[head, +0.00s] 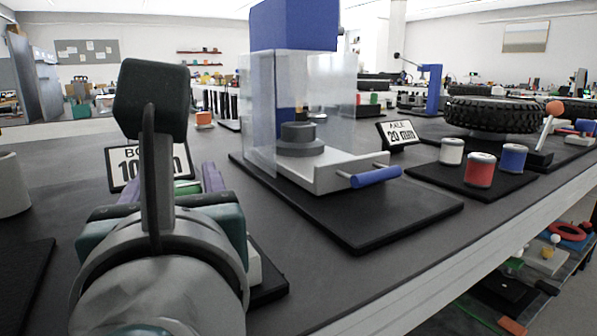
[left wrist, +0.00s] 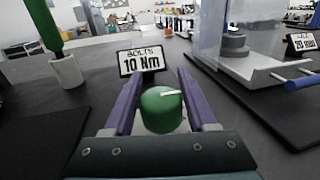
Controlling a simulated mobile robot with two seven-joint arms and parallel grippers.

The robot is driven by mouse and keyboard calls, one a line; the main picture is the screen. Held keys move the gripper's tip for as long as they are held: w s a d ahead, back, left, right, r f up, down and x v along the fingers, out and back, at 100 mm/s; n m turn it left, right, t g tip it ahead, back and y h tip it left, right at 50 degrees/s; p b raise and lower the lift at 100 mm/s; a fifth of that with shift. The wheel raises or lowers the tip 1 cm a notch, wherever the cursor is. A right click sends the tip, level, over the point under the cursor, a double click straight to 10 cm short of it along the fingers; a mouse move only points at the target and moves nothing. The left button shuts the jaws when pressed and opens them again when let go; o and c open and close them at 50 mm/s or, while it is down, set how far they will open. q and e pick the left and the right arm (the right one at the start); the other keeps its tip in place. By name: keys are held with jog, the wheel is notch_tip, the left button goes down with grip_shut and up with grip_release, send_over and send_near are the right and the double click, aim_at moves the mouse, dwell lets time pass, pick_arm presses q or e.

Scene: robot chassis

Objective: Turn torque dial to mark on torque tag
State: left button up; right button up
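The torque dial is a green round knob (left wrist: 162,112) with a white pointer line on top that points right in the left wrist view. In the head view only a sliver of its green (head: 187,187) shows behind my left wrist. The torque tag (left wrist: 143,60) reads "BOLTS 10 Nm" and stands behind the dial; in the head view the tag (head: 122,168) is partly covered by my wrist. My left gripper (left wrist: 158,78) is open, its purple fingers on either side of the dial, with gaps visible at both sides. My right gripper is not in view.
A press with a clear guard (head: 262,115) and blue-handled tray (head: 330,172) stands right of the dial. An "AXLE 20 Nm" tag (head: 398,134), several coloured cans and a tyre (head: 492,113) lie beyond. A pale cup (left wrist: 66,72) holding a green-handled tool stands left.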

pick_arm(q)
grip_shut()
jog(key=m+t+h+p, duration=0.1)
jog(key=m+h+p, duration=0.1)
jog(key=h, duration=0.1)
jog(key=shift+d+r, duration=0.15)
jog(key=shift+w+d+m+h+p, duration=0.1)
jog(key=shift+d+m+h+p, duration=0.1)
jog(key=shift+m+h+p, duration=0.55)
jog(key=shift+f, duration=0.2)
jog(key=shift+o, duration=2.2)
grip_release()
jog(key=shift+d+r, duration=0.1)
